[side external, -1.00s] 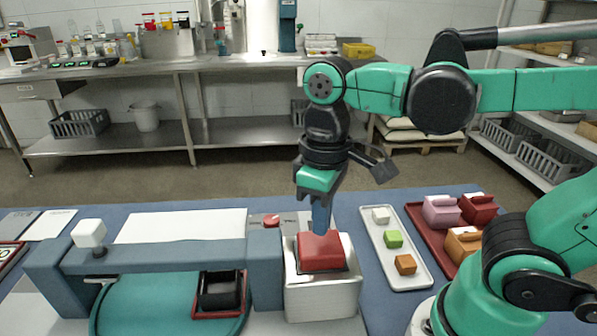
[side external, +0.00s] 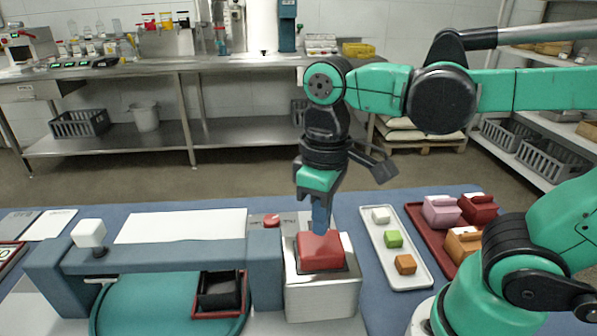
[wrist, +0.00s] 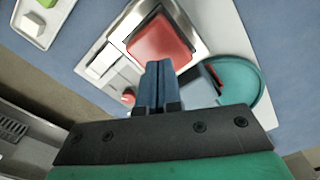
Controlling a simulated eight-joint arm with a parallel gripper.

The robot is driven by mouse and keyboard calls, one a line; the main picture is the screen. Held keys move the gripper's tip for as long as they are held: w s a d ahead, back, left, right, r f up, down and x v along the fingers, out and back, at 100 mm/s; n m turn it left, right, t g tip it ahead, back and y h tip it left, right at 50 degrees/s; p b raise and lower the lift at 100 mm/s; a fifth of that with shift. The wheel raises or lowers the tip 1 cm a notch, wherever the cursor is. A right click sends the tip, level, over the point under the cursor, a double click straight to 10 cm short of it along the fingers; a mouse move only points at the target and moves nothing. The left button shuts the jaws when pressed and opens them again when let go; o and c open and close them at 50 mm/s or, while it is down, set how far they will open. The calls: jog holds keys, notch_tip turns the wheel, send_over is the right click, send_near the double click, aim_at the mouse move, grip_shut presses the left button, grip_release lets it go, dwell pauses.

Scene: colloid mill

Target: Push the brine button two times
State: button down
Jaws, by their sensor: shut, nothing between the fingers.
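A large red square button (side external: 320,252) sits on top of a metal box (side external: 322,297) in the side external view. It also shows in the wrist view (wrist: 160,42), just beyond my fingertips. No brine label is readable on it. My gripper (side external: 320,230) is shut and empty, pointing down with its blue fingertips at the button's top. In the wrist view the fingertips (wrist: 158,66) overlap the button's near edge. I cannot tell whether they touch it. A small red button (side external: 271,221) is on a pale panel behind the blue-grey housing.
A white tray (side external: 413,268) with small coloured blocks and a dark red tray (side external: 429,238) with larger blocks lie to the right. A blue-grey beam (side external: 165,258) spans a teal round plate (side external: 140,300) to the left. A white sheet (side external: 180,226) lies behind it.

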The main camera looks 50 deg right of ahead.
aim_at(320, 242)
jog(key=shift+f, duration=2.05)
jog(key=shift+r, duration=0.15)
dwell(0.4)
jog(key=shift+r, duration=3.65)
jog(key=shift+f, duration=1.75)
jog(key=shift+f, duration=0.65)
